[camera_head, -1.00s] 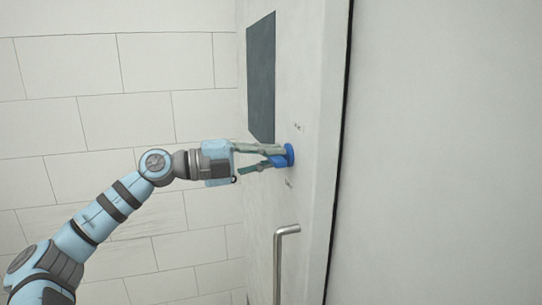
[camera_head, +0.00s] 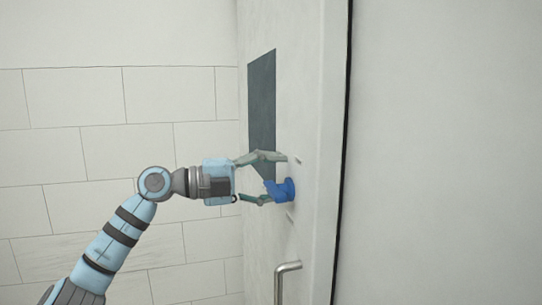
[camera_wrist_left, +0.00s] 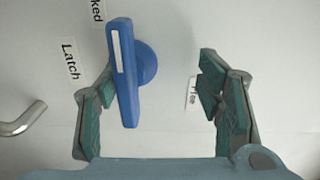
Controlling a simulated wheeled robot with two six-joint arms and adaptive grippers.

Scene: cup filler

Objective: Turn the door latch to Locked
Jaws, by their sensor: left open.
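The blue latch (camera_head: 285,190) is mounted on the pale door. In the left wrist view, its blue bar (camera_wrist_left: 125,85) stands nearly upright, slightly tilted, with a white stripe on its upper part. The bar's upper end is beside a partly cut-off label ending in "ked" (camera_wrist_left: 98,9). A "Free" label (camera_wrist_left: 191,92) is to the right, partly behind a finger. My left gripper (camera_head: 274,177) is open at the latch, one finger above and one below. In the wrist view, the bar is between the fingers (camera_wrist_left: 160,80), close to the left one; contact is unclear.
A "Latch" label (camera_wrist_left: 70,58) is left of the bar. A metal door handle (camera_head: 288,267) is below the latch. A dark panel (camera_head: 262,105) is above it on the door (camera_head: 310,110). A tiled wall (camera_head: 75,150) is behind my arm.

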